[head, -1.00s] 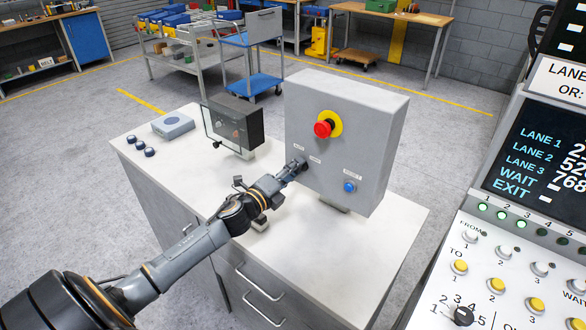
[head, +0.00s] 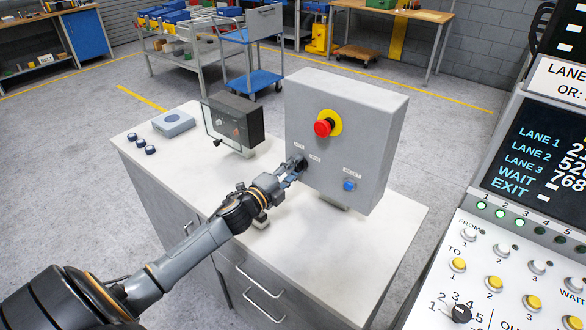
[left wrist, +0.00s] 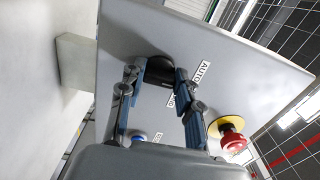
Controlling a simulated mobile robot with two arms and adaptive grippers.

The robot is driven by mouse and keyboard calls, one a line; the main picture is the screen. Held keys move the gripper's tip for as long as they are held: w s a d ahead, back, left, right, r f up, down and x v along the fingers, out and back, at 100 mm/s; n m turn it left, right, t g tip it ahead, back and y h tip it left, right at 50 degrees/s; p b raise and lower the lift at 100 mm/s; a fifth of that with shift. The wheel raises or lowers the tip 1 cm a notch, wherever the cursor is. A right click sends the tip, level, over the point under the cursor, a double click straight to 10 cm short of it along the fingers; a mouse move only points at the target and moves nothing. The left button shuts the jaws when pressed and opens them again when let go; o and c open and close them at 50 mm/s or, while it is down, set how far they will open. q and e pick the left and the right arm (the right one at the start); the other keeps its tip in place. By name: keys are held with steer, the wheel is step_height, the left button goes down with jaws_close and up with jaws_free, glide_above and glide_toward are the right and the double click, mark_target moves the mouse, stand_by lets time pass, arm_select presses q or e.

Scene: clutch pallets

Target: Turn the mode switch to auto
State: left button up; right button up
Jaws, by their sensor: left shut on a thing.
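The grey control box (head: 365,120) stands upright on the white cabinet. The mode switch is a black knob low on the left of its front face, largely hidden by my gripper in the head view; it shows better as a dark knob in the left wrist view (left wrist: 158,70). My left gripper (head: 297,167) is shut on this knob, one finger on either side. In the left wrist view, the AUTO label (left wrist: 204,76) is right of the fingers, and a second label is partly covered by a finger. I cannot read which way the knob points. My right gripper is not in view.
A red emergency button (head: 323,128) on a yellow disc and a blue reset button (head: 349,186) sit on the same face. A dark instrument box (head: 236,122) and a blue-grey box (head: 174,124) stand left on the cabinet top (head: 345,235). A lane panel (head: 540,150) stands right.

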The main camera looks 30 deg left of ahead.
arm_select(q)
steer(key=shift+w+a+r, duration=0.1)
steer(key=shift+r, duration=0.25)
steer(key=o, duration=1)
steer(key=shift+o, duration=0.8)
steer(key=shift+f, duration=0.1)
steer(key=shift+w+f, duration=0.1)
steer(key=shift+f, duration=0.15)
steer(key=s, duration=1.2)
steer(key=shift+a, duration=0.4)
steer(key=shift+w, duration=0.1)
